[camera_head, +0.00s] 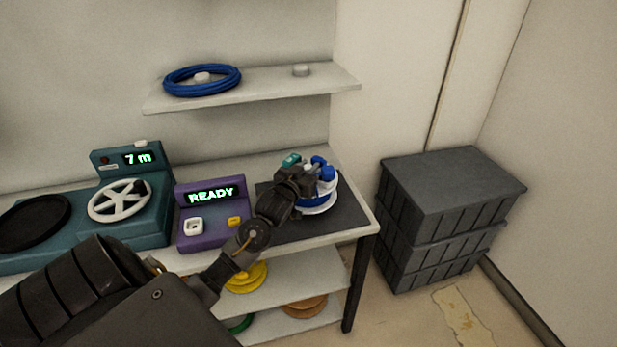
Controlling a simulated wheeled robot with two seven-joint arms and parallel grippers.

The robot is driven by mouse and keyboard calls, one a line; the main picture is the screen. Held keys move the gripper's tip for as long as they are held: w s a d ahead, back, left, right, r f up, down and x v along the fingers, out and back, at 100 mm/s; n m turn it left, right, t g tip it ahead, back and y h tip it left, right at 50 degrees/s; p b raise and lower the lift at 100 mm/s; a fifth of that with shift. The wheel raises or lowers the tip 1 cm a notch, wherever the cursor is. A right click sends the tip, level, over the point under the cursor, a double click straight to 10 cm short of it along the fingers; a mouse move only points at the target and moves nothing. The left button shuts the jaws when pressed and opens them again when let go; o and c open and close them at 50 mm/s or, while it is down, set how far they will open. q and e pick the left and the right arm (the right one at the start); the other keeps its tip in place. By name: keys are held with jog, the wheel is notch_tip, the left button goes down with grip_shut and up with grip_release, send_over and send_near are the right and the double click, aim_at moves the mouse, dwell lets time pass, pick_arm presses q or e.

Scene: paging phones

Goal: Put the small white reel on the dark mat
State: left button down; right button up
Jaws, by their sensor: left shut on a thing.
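A small white reel (319,208) with blue winding shows at the right part of the dark mat (345,222). The mat lies on the right end of the table. My left gripper (311,174) is over the reel and shut on it. The hand and wrist hide the reel's left side and part of the mat. I cannot tell whether the reel touches the mat or is held just above it. My right gripper is not in view.
A purple box (210,222) reading READY and a teal machine (133,192) reading 7 m stand left of the mat. A shelf (290,88) above holds a blue coil (202,80). Yellow (250,278) and orange (304,307) reels lie below. Grey crates (447,205) are stacked right.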

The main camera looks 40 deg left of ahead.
pick_arm(q)
jog(key=shift+w+a+f+p, duration=0.1)
jog(key=shift+w+f+p, duration=0.1)
jog(key=shift+f, duration=0.55)
jog(key=shift+w+f+p, duration=0.1)
jog(key=shift+f+p, duration=0.05)
jog(key=shift+f, duration=0.6)
jog(key=shift+s+f, duration=0.1)
jog(key=shift+f, duration=0.05)
jog(key=shift+f, duration=0.15)
jog(key=c, duration=1.1)
grip_release()
jog(key=shift+c, duration=0.2)
jog(key=shift+s, duration=0.1)
jog(key=b+v, duration=0.1)
jog(key=v, duration=1.1)
